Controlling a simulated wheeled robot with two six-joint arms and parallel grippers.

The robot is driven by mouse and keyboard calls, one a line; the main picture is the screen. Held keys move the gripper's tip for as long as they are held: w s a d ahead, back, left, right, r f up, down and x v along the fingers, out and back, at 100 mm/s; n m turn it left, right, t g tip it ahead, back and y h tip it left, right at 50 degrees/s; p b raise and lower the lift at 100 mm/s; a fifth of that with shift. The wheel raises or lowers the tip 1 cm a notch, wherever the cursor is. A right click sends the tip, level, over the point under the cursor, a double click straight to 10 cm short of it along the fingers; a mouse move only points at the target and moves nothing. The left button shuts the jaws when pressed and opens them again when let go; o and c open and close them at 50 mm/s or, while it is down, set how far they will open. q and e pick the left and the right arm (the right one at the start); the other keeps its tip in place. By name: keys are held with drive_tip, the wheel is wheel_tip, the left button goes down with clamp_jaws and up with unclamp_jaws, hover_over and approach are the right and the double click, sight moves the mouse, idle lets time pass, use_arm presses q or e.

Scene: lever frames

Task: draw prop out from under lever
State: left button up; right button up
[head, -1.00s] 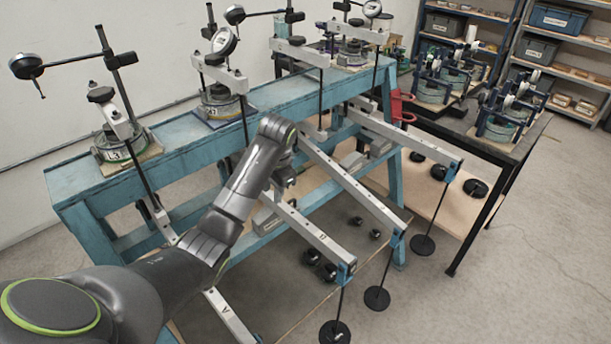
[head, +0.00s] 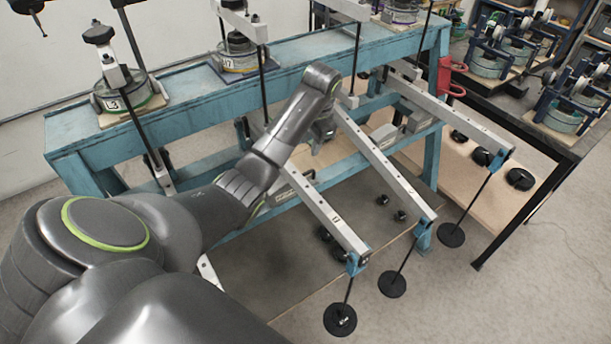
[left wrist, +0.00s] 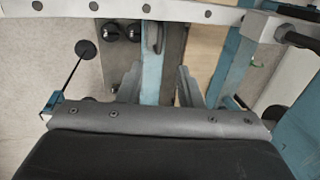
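Several long silver levers slant out from the blue bench, among them a near one (head: 335,215) and a middle one (head: 385,165), with hangers at their ends. A lever bar (left wrist: 110,12) also crosses the top of the left wrist view. My left arm reaches over the bench's front side; its gripper is mostly hidden behind the wrist in the head view. In the left wrist view my left gripper (left wrist: 160,88) has its fingers apart, with nothing clearly between them. A blue upright piece stands beyond the fingers; I cannot tell whether it is the prop. My right gripper is not in view.
Black hanger discs (head: 340,319) hang low in front. Small black weights (head: 399,215) lie on the lower board. A dark side table (head: 545,130) with more devices stands at the right. The floor at lower right is clear.

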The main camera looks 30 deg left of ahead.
use_arm(q)
drive_tip(key=b, duration=0.3)
approach(304, 174)
drive_tip(key=f, duration=0.2)
drive_tip(key=f+p, duration=0.1)
drive_tip(key=f, duration=0.1)
drive_tip(key=a+f, duration=0.1)
drive_tip(key=f, duration=0.1)
drive_tip(key=shift+w+f+p, duration=0.15)
drive_tip(key=shift+w+p, duration=0.1)
drive_tip(key=shift+p, duration=0.05)
drive_tip(key=shift+w+a+f, duration=0.1)
drive_tip(key=shift+a+f, duration=0.1)
drive_tip(key=shift+f, duration=0.5)
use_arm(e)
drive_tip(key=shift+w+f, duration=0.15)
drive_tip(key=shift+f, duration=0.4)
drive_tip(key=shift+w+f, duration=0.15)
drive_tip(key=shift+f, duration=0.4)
use_arm(q)
drive_tip(key=shift+c, duration=0.2)
clamp_jaws()
